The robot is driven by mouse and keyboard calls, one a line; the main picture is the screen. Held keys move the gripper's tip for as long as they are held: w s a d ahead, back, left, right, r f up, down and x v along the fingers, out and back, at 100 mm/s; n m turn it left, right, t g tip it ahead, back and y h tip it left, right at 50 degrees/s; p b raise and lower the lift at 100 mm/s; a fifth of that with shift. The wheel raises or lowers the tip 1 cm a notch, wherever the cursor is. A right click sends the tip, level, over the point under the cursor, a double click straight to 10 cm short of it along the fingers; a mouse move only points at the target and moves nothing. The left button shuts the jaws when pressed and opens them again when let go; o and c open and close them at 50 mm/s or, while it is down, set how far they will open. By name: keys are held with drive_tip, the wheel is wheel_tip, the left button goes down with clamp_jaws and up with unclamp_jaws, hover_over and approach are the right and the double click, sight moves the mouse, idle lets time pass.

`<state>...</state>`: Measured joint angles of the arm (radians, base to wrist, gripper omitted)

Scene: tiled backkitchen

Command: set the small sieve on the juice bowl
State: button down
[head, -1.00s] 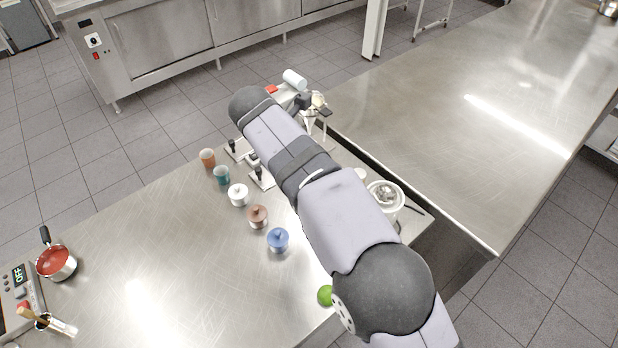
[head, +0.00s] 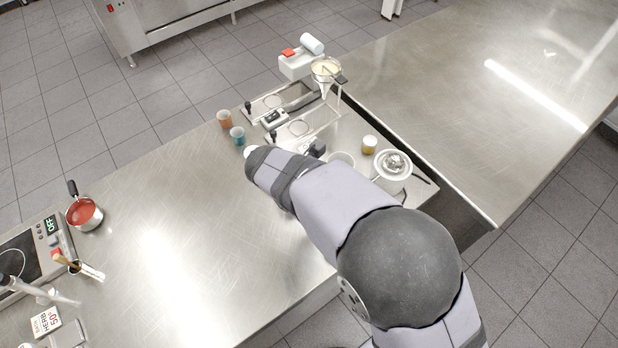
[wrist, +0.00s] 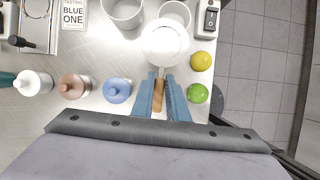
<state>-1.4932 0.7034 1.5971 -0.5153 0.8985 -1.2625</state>
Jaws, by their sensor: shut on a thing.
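In the wrist view my gripper (wrist: 160,97) is shut on the brown handle of the small sieve (wrist: 165,42), whose pale round head points away from me. The sieve is above the steel table. A white open bowl (wrist: 122,12), which looks like the juice bowl, lies up and left of the sieve head, apart from it. Another pale round rim (wrist: 176,10) shows behind the sieve head. The sieve cannot be made out in the head view.
A white juicer (head: 393,172) and a small jar (head: 369,145) stand right of the bowl. White, brown and blue (wrist: 117,90) lidded pots stand left. A funnel stand (head: 325,75) is further back.

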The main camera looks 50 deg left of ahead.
drive_tip(key=shift+a+f+m, duration=0.2)
drive_tip(key=shift+f+m, duration=0.2)
drive_tip(key=shift+a+f+m+h, duration=0.1)
drive_tip(key=shift+a+m+h, duration=0.2)
drive_tip(key=shift+a+m, duration=0.15)
drive_tip(key=shift+s+a+m, duration=0.1)
drive_tip(key=shift+a+m, duration=0.05)
drive_tip(key=shift+m, duration=0.2)
drive_tip(key=shift+w+b+x, duration=0.25)
drive_tip(key=shift+b+x, duration=0.75)
drive_tip(key=shift+x, duration=0.2)
drive_tip(key=shift+w+d+b, duration=0.2)
drive_tip(key=shift+w+d, duration=0.1)
drive_tip(key=shift+w, duration=0.7)
drive_tip(key=shift+w+d+b, duration=0.2)
drive_tip(key=shift+w+d, duration=0.1)
drive_tip(key=shift+w, duration=0.7)
drive_tip(key=shift+w+d+b, duration=0.2)
drive_tip(key=shift+w+d, duration=0.1)
drive_tip(key=shift+w, duration=0.7)
drive_tip(key=shift+f, duration=0.55)
drive_tip(key=shift+f, duration=0.25)
